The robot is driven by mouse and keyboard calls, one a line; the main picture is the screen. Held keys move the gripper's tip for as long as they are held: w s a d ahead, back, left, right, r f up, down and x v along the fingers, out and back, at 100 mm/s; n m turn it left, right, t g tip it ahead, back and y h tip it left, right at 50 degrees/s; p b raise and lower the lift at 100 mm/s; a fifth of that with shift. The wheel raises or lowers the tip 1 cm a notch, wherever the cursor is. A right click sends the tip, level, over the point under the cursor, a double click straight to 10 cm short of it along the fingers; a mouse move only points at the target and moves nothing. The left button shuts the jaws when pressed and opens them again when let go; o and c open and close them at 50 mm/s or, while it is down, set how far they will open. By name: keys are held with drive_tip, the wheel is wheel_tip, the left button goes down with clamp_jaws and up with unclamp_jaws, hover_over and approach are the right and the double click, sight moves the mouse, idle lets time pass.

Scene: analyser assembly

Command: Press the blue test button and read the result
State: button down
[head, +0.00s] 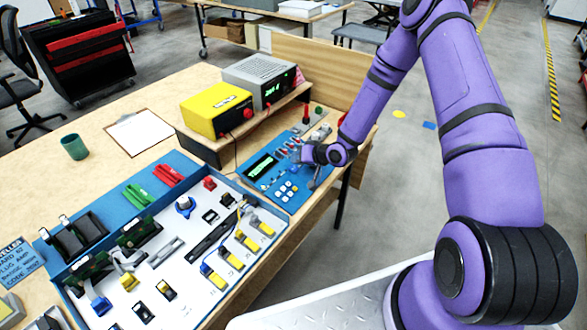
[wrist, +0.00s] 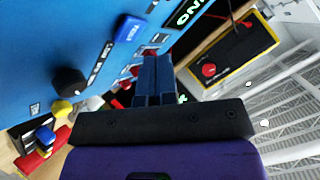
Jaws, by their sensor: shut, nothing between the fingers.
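The blue test panel (head: 268,189) lies at the right end of the bench, with a dark display (head: 262,166) showing green characters too small to read. In the wrist view, part of a display (wrist: 188,14) shows green letters like "ON", cut off at the edge. A blue button-like piece (wrist: 130,28) with white lettering sits on the panel beyond my fingertips; I cannot read its label. My gripper (head: 299,157) is over the panel's right part. In the wrist view my gripper (wrist: 151,62) is shut and empty, close to the panel; contact cannot be told.
A yellow box (head: 217,110) and a grey instrument (head: 261,78) with a green readout stand on the shelf behind. A black knob (wrist: 68,82) and coloured buttons are near my fingers. A parts board (head: 180,262) lies left of the panel.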

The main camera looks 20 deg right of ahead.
drive_tip(key=shift+s+d+r, duration=0.15)
drive_tip(key=shift+s+r, duration=0.05)
drive_tip(key=shift+r, duration=0.85)
drive_tip(key=shift+s+d+r, duration=0.1)
drive_tip(key=shift+s+r, duration=0.05)
drive_tip(key=shift+r, duration=0.85)
drive_tip(key=s+d+r+n+g+h, duration=0.1)
drive_tip(key=s+d+r+h, duration=0.15)
drive_tip(key=r, duration=0.65)
drive_tip(key=s+d+r+h, duration=0.2)
drive_tip(key=s+r+h, duration=0.1)
drive_tip(key=r, duration=0.6)
drive_tip(key=s+d+r+n+g+h, duration=0.1)
drive_tip(key=s+d+r+h, duration=0.15)
drive_tip(key=r, duration=0.75)
drive_tip(key=s+r, duration=0.5)
drive_tip(key=s, duration=0.4)
drive_tip(key=s+r+m+g, duration=0.1)
drive_tip(key=s+r, duration=0.3)
drive_tip(key=s, duration=0.6)
drive_tip(key=s+r, duration=0.5)
drive_tip(key=s, duration=0.5)
drive_tip(key=shift+s+a+r+g, duration=0.2)
drive_tip(key=shift+a+r+g, duration=0.1)
drive_tip(key=shift+a, duration=0.15)
